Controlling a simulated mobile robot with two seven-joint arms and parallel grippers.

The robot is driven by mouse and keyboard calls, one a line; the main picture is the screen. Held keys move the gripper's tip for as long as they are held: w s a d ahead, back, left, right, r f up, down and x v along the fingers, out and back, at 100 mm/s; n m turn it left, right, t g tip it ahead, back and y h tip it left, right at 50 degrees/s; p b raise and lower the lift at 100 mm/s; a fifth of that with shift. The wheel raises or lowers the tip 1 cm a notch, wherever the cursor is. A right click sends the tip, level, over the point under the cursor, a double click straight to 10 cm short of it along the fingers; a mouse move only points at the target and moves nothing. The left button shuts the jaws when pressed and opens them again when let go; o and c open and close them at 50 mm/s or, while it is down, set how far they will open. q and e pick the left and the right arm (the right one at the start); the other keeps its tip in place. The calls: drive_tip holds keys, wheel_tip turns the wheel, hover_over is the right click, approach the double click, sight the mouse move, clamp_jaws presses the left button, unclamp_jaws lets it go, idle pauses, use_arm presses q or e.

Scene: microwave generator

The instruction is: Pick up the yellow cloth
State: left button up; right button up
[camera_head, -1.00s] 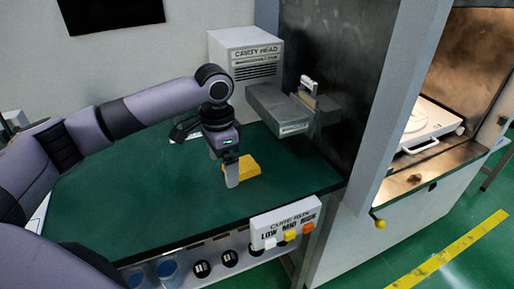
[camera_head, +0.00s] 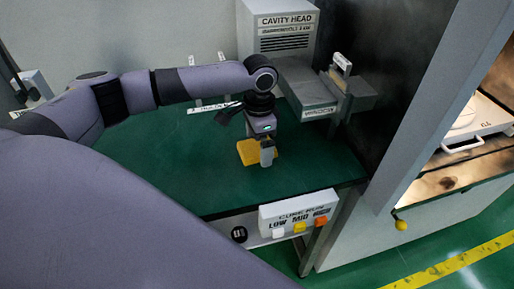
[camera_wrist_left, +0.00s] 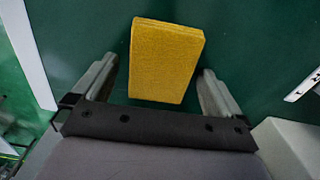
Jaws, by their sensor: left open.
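The yellow cloth (camera_head: 249,153) lies on the green tabletop, a thick rectangular block in shape. My left gripper (camera_head: 267,155) points down right beside it and hides part of it in the head view. In the left wrist view the cloth (camera_wrist_left: 165,60) lies ahead of the open left gripper (camera_wrist_left: 158,90), with its near end reaching between the two fingers. Gaps show between the cloth and both fingers, and the gripper holds nothing. My right gripper is in neither view.
The green table (camera_head: 190,180) is clear around the cloth. The grey cavity head box (camera_head: 278,30) and a grey metal fixture (camera_head: 310,98) stand behind and to the right. A panel with white, yellow and orange buttons (camera_head: 300,215) is at the front edge.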

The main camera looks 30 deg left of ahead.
sight(259, 146)
use_arm(q)
drive_tip(key=shift+f, duration=0.1)
drive_tip(key=shift+c, duration=0.3)
drive_tip(key=c, duration=1)
wheel_tip(259, 146, up, 20)
drive_tip(key=shift+r, duration=0.1)
drive_tip(key=o, duration=0.4)
drive_tip(key=c, duration=0.3)
